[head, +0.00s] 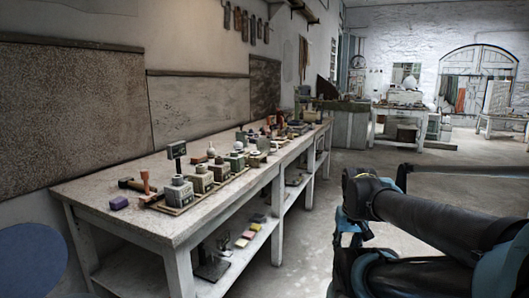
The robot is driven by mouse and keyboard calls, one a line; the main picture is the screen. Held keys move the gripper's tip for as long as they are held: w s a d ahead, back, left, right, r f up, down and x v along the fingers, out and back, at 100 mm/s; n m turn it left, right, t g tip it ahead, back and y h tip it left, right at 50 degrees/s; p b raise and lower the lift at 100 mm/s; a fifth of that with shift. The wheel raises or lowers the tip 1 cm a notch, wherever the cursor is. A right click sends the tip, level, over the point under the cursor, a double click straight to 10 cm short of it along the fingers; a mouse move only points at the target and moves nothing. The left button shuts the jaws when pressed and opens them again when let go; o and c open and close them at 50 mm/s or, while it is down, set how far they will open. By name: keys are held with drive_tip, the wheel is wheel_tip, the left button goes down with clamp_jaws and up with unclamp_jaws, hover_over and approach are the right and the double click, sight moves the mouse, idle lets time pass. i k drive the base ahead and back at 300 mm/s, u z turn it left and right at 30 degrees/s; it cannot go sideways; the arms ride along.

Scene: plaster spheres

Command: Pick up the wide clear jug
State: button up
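I cannot make out a wide clear jug anywhere in the head view. My own dark arm with teal joints fills the lower right. Its gripper end does not show, so I cannot see its fingers or anything in them.
A white table (401,110) stands at the back. Grey floor (345,163) lies open between.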

sight(263, 144)
drive_tip(key=u, duration=0.05)
drive_tip(key=i, duration=1)
drive_tip(key=z, duration=0.05)
